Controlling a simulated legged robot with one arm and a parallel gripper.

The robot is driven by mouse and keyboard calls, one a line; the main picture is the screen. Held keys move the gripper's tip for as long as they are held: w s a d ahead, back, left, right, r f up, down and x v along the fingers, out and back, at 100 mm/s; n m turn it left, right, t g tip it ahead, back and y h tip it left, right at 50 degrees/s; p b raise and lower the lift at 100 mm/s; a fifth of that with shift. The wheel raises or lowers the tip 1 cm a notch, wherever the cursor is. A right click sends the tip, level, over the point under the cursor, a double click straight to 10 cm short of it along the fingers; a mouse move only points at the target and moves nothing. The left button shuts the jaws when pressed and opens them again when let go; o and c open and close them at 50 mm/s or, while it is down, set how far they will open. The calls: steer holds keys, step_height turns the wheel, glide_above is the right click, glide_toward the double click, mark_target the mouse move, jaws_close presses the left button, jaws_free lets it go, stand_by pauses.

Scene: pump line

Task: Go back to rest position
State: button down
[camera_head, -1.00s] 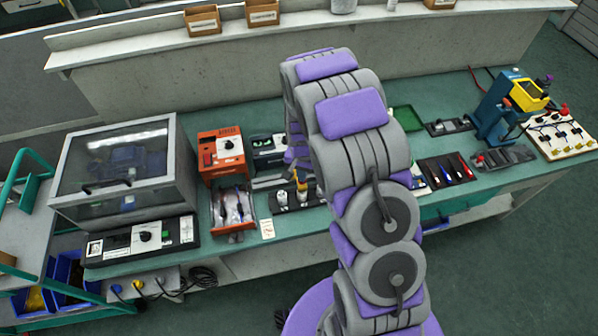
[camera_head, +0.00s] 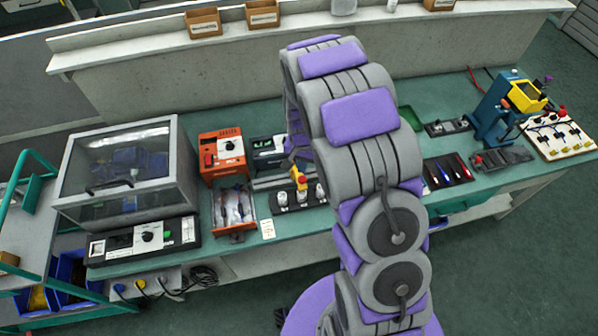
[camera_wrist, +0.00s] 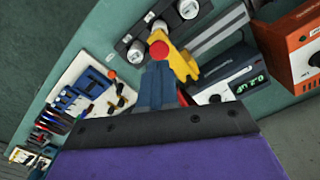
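My gripper shows in the wrist view (camera_wrist: 158,88) as blue-grey fingers close together, with nothing clearly held between them. A yellow piece with a red knob (camera_wrist: 182,62) appears just beyond the fingertips; I cannot tell whether they touch. In the head view the same yellow piece (camera_head: 300,181) stands by the black strip with white round knobs (camera_head: 288,208). My purple and grey arm covers the middle of the head view and hides the gripper there.
An orange box (camera_head: 221,155) and an open parts tray (camera_head: 233,211) are left of the strip. A clear-lidded cabinet (camera_head: 125,165) stands further left. A blue and yellow device (camera_head: 500,107) stands at the right. A shelf (camera_head: 330,25) runs behind.

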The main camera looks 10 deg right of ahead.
steer(key=shift+r, duration=0.7)
steer(key=shift+s+r, duration=0.1)
steer(key=shift+r, duration=0.1)
steer(key=s+r+n+b, duration=0.2)
steer(key=s+r, duration=0.6)
steer(key=s+r+n+g+b, duration=0.1)
steer(key=s+r+n+b, duration=0.1)
steer(key=s, duration=1.1)
steer(key=s+r+n+b, duration=0.2)
steer(key=s+r+b, duration=0.1)
steer(key=s, duration=1)
steer(key=shift+r+g, duration=0.4)
steer(key=shift+r, duration=0.4)
